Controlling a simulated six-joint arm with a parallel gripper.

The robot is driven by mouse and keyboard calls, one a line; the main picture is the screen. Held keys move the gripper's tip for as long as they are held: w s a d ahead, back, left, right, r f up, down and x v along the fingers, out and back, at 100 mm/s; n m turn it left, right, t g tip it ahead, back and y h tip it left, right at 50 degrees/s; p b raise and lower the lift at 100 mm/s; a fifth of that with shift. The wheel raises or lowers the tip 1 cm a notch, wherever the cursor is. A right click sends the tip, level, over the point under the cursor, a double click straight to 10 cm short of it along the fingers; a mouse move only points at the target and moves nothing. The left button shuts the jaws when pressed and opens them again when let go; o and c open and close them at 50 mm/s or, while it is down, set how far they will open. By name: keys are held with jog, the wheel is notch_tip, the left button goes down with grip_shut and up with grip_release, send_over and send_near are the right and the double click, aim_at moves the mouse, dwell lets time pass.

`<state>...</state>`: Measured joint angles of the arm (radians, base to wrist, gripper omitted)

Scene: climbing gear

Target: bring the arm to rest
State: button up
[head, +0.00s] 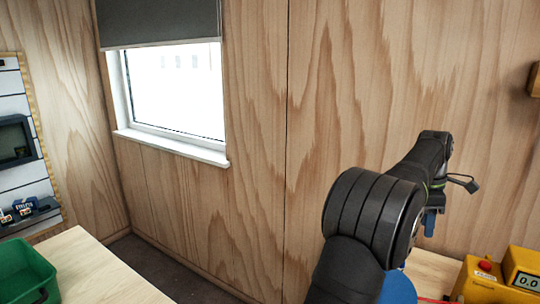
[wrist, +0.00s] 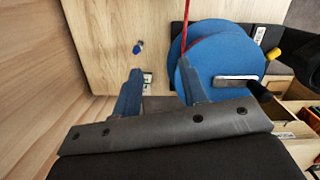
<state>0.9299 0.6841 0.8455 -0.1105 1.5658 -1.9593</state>
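My arm reaches up and away on the right of the head view. My gripper (head: 431,218) shows there only as a small blue part below the dark wrist. In the wrist view my gripper (wrist: 160,72) has its two blue fingers spread apart, with nothing held between them. Beyond the fingers is the pale wooden table top (wrist: 105,35). The gripper is clear of the table.
A yellow device with a red button (head: 485,267) and a display unit (head: 524,270) stand lower right. A green bin (head: 40,268) is lower left.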

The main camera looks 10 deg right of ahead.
jog(key=w+a+n, duration=0.1)
jog(key=w+a, duration=0.4)
jog(key=a, duration=0.4)
jog(key=w+a+r+n, duration=0.1)
jog(key=w+a, duration=0.5)
jog(key=a, duration=0.3)
jog(key=shift+w+r, duration=0.15)
jog(key=shift+w, duration=0.05)
